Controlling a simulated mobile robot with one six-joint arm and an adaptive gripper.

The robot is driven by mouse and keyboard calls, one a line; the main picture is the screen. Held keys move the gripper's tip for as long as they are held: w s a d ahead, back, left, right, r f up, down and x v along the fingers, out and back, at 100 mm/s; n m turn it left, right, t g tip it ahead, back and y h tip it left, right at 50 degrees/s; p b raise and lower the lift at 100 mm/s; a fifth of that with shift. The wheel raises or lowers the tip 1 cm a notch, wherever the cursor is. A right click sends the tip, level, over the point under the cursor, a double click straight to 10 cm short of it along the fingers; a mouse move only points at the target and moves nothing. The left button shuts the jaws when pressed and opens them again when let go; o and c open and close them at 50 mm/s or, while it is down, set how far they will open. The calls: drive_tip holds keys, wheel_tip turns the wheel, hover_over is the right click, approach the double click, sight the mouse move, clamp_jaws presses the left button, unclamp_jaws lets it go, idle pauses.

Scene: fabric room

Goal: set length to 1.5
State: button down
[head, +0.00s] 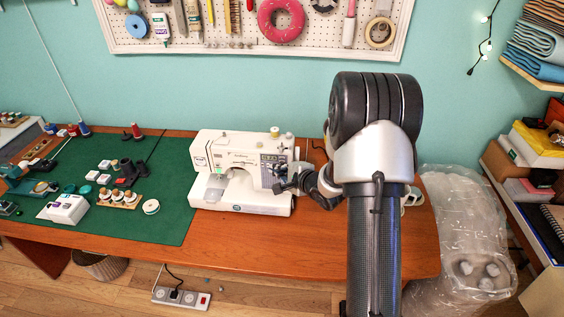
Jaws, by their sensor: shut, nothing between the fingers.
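A white sewing machine (221,153) stands on the wooden table, partly on the green mat. Its front right panel (269,160) shows a dark strip and small controls, too small to read, so I cannot tell any length setting. My gripper (280,188) is at the lower right of the machine's front, close to the panel. It is shut with nothing in it. I cannot tell whether it touches the machine. My arm comes in from the right front and hides part of the table and the machine's right side.
The green mat (160,215) on the left holds spools, buttons and small tools. The wooden table (270,245) is clear in front of the machine. A pegboard (225,20) hangs behind. A power strip (182,298) lies on the floor; a wrapped bundle (460,225) stands at right.

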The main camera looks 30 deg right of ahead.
drive_tip(key=shift+w, duration=0.1)
idle(0.7)
drive_tip(key=shift+w+d+p, duration=0.25)
drive_tip(key=shift+w+p, duration=0.05)
drive_tip(key=shift+p, duration=0.15)
drive_tip(key=shift+w+d, duration=0.15)
drive_tip(key=shift+w, duration=0.05)
idle(0.5)
drive_tip(key=shift+s, duration=0.1)
drive_tip(key=shift+s+a+p, duration=0.4)
drive_tip(key=shift+s, duration=0.1)
drive_tip(key=shift+r+p, duration=0.1)
drive_tip(key=shift+p, duration=0.25)
drive_tip(key=shift+w+d, duration=0.25)
drive_tip(key=shift+w, duration=0.1)
